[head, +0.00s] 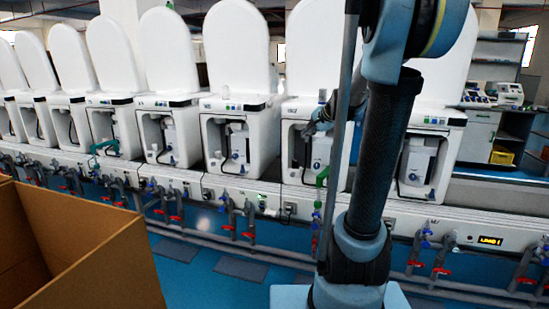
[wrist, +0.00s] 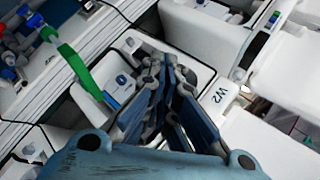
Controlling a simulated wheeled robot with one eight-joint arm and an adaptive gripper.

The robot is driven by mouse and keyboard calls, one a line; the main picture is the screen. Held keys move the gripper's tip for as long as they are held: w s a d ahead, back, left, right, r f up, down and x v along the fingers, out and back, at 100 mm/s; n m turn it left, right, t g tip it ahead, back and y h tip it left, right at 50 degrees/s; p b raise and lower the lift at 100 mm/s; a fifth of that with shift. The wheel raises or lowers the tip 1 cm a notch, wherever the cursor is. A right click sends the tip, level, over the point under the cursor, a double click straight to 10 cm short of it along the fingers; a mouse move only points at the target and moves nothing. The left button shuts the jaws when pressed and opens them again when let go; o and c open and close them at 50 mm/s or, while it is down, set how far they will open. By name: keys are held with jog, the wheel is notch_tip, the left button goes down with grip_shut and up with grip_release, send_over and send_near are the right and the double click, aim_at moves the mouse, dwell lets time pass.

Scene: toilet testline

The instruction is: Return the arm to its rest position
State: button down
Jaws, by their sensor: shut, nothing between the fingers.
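My arm rises through the right half of the head view, with its upper link bent over at the top. My gripper (head: 313,128) is partly hidden behind the arm, in front of a white toilet unit with an open front. In the wrist view my gripper (wrist: 163,68) is shut and empty, its dark fingers close together. It is over a white recess with a blue-marked part. A green hose piece (wrist: 80,70) is left of the fingers and apart from them. It also shows in the head view (head: 322,177), below the gripper.
A row of white toilet units (head: 240,125) with raised lids stands on a long test bench (head: 215,187). Pipes with red and blue valves (head: 440,268) run along its front. An open cardboard box (head: 95,262) is at the lower left. Blue floor shows between box and bench.

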jog(key=s+d+f+n+g+h, duration=0.1)
jog(key=s+f+n, duration=0.3)
jog(key=s, duration=0.8)
jog(key=s+d+f+n+g+h, duration=0.1)
jog(key=s+f+n+g+h, duration=0.1)
jog(key=s+f, duration=0.7)
jog(key=s+d+f+n+g+h, duration=0.1)
jog(key=s+f+n, duration=0.4)
jog(key=s, duration=1.2)
jog(key=d+f+g, duration=0.1)
jog(key=g, duration=0.1)
jog(key=shift+f+n+g+h, duration=0.3)
jog(key=shift+f+g+h, duration=0.05)
jog(key=shift+g+h, duration=0.05)
